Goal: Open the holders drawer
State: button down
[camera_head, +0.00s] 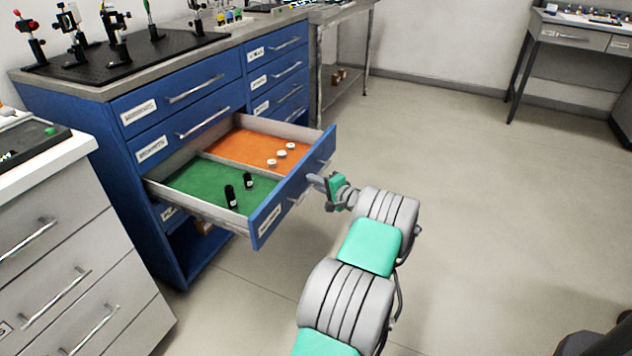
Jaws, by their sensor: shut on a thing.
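A blue-fronted drawer (262,223) stands pulled out from the blue cabinet (60,113). Its label is too blurred to read, so I cannot confirm that it is the holders drawer. Inside are a green section (206,187) with two black cylinders (231,196) and an orange section (240,150) with several small white round pieces (282,154). My gripper (314,181) is at the front of this drawer, shut on its handle (297,198). The fingertips and the handle overlap at this size, so the exact contact is hard to see.
Closed drawers with bar handles (196,90) lie above the open one. A grey drawer unit (55,255) with a white top stands close at the left. Optical mounts stand on a black breadboard (128,56) on the cabinet.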

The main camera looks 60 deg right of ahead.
dwell(0.3)
jog(key=c, duration=1.5)
grip_release()
jog(key=shift+s, duration=0.15)
jog(key=p+v, duration=0.1)
jog(key=v, duration=0.6)
jog(key=shift+s+p, duration=0.3)
jog(key=shift+p, duration=0.05)
jog(key=shift+a+r, duration=0.1)
